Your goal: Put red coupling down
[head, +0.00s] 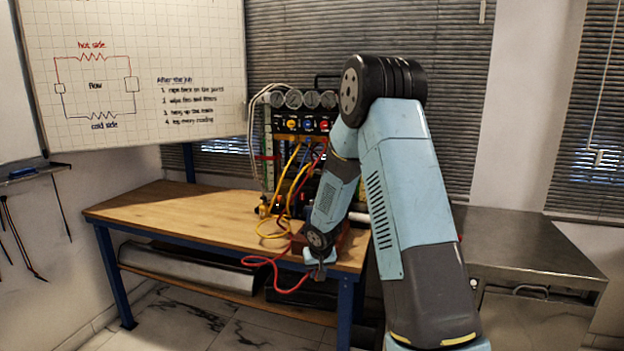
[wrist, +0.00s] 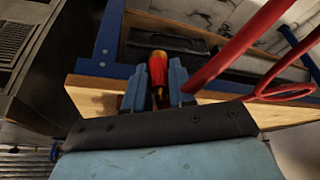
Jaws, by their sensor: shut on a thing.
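My gripper (head: 318,273) hangs at the front edge of the wooden bench (head: 185,208), near its right front corner. In the wrist view my gripper (wrist: 157,86) is shut on the red coupling (wrist: 157,68), which shows between the fingers with a yellowish tip. A red hose (head: 262,262) loops down in front of the bench edge beside my gripper; thick red hose (wrist: 232,48) also crosses the right of the wrist view. The coupling itself is too small to make out in the head view.
The gauge rig (head: 290,125), with several gauges and coloured knobs, stands at the back of the bench. Yellow hoses (head: 285,205) hang from it onto the top. The bench's left half is clear. A metal cabinet (head: 530,245) stands at the right.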

